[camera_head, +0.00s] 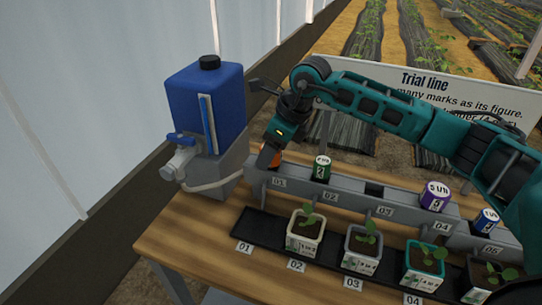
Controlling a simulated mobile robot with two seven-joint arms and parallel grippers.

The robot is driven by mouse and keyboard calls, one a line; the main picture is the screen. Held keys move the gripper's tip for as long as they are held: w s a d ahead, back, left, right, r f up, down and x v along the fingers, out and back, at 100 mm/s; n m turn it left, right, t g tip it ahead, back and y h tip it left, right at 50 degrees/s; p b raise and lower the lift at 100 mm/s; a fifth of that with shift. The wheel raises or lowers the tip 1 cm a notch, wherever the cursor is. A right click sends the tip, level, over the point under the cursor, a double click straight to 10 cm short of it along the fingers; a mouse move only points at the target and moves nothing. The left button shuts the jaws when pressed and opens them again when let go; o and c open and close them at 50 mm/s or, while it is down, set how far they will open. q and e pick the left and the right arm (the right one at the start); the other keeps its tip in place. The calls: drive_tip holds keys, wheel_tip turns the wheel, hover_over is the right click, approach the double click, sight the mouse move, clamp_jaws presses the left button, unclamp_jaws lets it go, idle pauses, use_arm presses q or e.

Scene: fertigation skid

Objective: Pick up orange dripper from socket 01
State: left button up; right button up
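The orange dripper (276,147) is at socket 01 of the grey rail (350,192), above the label 01 (279,183). Only a small part of it shows; my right gripper hides most of it. My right gripper (268,157) points down at the dripper, reached by the teal arm from the right. Its finger overlaps the dripper in the picture. I cannot tell whether the fingers are closed on it. My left gripper is not in view.
A green dripper (321,168) stands close by, with purple (436,196) and blue (487,220) ones farther right. A blue tank (206,105) with a tap stands left. Potted seedlings (306,235) line the black tray (262,232) in front. A sign (430,85) stands behind.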

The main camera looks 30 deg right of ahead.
drive_tip(key=c, duration=0.6)
drive_tip(key=shift+r, duration=0.15)
